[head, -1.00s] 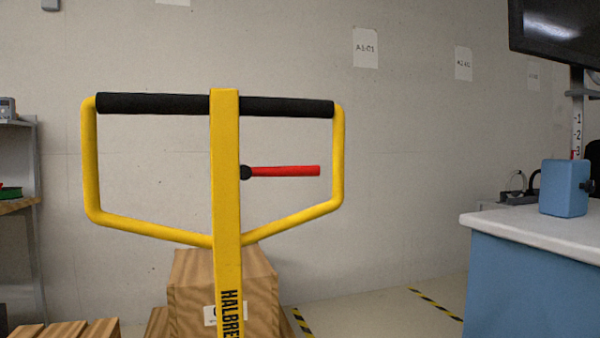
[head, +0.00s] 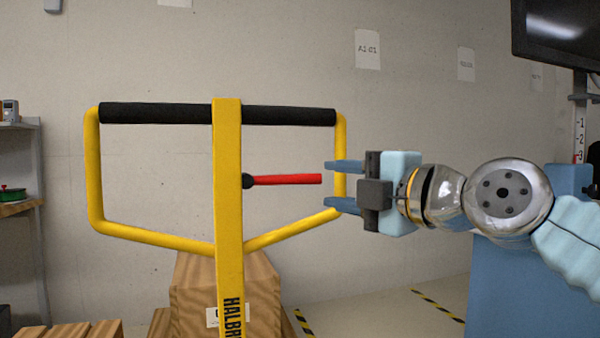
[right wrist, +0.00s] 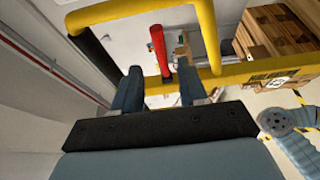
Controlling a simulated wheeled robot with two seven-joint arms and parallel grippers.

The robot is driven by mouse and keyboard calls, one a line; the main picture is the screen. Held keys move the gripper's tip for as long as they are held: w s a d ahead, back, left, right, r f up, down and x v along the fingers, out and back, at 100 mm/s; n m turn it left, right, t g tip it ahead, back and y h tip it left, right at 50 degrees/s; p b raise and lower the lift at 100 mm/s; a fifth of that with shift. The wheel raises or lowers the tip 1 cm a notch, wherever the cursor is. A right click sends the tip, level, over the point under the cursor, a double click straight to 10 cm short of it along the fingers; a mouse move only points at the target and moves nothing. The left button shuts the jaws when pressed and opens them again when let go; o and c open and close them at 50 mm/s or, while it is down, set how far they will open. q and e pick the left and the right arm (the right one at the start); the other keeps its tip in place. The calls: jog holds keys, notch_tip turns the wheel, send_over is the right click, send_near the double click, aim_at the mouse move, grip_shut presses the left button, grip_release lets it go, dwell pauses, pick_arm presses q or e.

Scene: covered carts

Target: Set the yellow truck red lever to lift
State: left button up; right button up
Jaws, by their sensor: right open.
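The yellow truck handle (head: 228,170) stands upright as a yellow post with a loop and a black grip bar (head: 160,113) on top. The red lever (head: 288,180) sticks out level to the right from a black pivot on the post, inside the loop. My right gripper (head: 329,185) is open, its fingers pointing left at the loop's right side. The lever's tip lies just left of the fingertips, at a height between them. In the right wrist view, the red lever (right wrist: 158,48) shows between the two fingers, with no clear contact. My left gripper is not in view.
The loop's yellow side bar (head: 341,145) is close to my right fingers. A wooden crate (head: 265,285) stands behind the post. A grey wall (head: 450,120) is behind.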

aim_at(304, 178)
jog(key=p+x, duration=0.3)
jog(key=x, duration=0.5)
jog(key=shift+w+a+r, duration=0.1)
jog(key=shift+w+a, duration=0.35)
jog(key=shift+w, duration=0.05)
grip_shut()
